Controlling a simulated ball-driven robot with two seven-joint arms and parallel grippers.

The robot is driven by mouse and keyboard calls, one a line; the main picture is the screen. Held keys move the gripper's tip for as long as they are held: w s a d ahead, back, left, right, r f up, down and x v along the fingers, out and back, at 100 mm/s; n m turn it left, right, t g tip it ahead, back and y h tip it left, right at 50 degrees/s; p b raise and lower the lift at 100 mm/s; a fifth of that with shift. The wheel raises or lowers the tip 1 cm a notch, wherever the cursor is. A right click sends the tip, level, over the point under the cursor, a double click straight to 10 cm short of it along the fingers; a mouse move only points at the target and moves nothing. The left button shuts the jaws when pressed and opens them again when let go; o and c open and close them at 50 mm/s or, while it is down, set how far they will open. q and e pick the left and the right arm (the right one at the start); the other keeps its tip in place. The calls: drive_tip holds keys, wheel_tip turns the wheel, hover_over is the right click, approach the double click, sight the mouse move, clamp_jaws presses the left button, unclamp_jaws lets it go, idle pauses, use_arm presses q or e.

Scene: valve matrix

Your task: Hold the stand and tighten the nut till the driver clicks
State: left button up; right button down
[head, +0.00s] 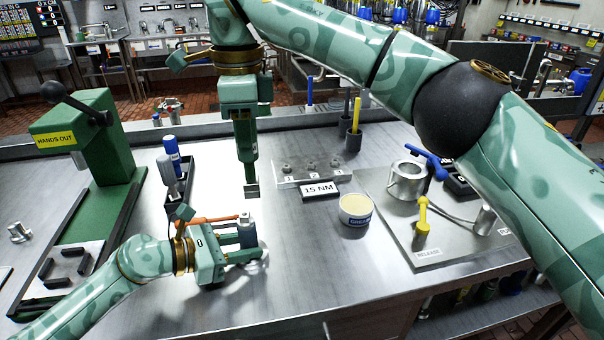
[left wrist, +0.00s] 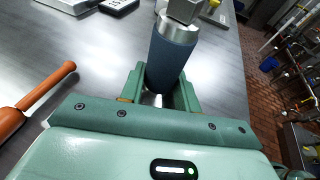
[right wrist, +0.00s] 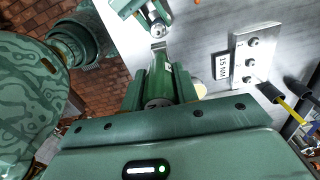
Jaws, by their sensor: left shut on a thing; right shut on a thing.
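The stand (left wrist: 172,58) is a dark blue-grey cylinder with a silver collar and a metal hex piece (left wrist: 187,10) on top. My left gripper (left wrist: 158,92) is shut around its lower part; in the head view the stand (head: 247,236) is upright at the table's front middle. My right gripper (head: 245,125) points down and is shut on a green driver (head: 249,160) with a squared metal tip. That tip hangs above the stand, apparently with a small gap. In the right wrist view the driver (right wrist: 159,82) points toward the stand's top; the exact alignment is unclear.
An orange-handled tool (left wrist: 35,98) lies close beside the left gripper. A tray (head: 180,205) with screwdrivers and a green press (head: 100,140) stand left. A 15 NM sign (head: 319,190), a grease tub (head: 356,210) and a metal plate (head: 430,252) are to the right.

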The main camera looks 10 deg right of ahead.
drive_tip(key=shift+w+a+r+m, duration=0.1)
drive_tip(key=shift+a+r+m, duration=0.5)
drive_tip(key=shift+a+m, duration=0.25)
drive_tip(key=shift+a+f, duration=0.1)
drive_tip(key=shift+f, duration=2.2)
drive_tip(key=shift+f, duration=1.1)
drive_tip(key=m, duration=0.3)
drive_tip(key=shift+m, duration=0.35)
